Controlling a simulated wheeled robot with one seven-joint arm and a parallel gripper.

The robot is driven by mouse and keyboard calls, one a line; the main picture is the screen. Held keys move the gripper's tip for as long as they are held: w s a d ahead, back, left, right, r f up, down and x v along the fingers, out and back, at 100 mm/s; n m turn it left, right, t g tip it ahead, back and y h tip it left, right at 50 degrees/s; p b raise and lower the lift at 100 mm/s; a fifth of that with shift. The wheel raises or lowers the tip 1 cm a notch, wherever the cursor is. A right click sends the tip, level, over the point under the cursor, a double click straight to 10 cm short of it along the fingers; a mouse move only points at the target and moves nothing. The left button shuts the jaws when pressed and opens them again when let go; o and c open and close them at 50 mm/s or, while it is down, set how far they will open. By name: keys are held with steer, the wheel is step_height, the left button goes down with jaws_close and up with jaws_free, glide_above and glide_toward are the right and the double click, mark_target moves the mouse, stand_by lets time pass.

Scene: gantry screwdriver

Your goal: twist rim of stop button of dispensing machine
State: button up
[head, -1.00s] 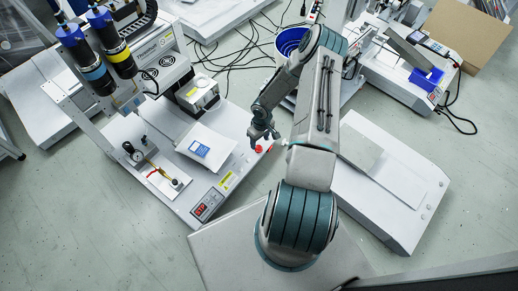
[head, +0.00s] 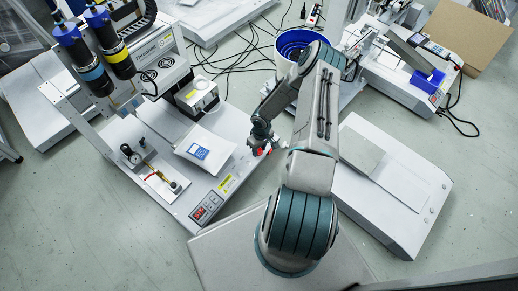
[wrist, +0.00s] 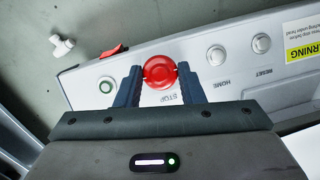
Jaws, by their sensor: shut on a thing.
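The red round stop button (wrist: 160,71) sits on the front panel of the dispensing machine (wrist: 100,76), above the word STOP, in the wrist view. My gripper (wrist: 159,75) has one dark finger on each side of the button and is shut on its rim. In the head view the dispensing machine (head: 232,160) stands left of my arm. There my gripper (head: 260,148) is at the machine's right front corner, and only a bit of red shows by the fingers.
The HOME button (wrist: 216,55) and RESET button (wrist: 261,43) lie right of the stop button, near a yellow warning label (wrist: 302,38). A red switch (wrist: 112,51) is to the left.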

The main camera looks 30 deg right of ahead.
steer(key=m+y, duration=0.1)
steer(key=m, duration=0.2)
steer(key=shift+d+m, duration=0.15)
steer(key=shift+m, duration=0.25)
steer(key=shift+d+m+y, duration=0.1)
steer(key=shift+m+y, duration=0.6)
steer(key=shift+m, duration=0.8)
steer(key=o, duration=1)
steer(key=p+v, duration=0.5)
steer(key=v, duration=0.8)
steer(key=shift+d+r, duration=0.2)
steer(key=shift+r, duration=0.1)
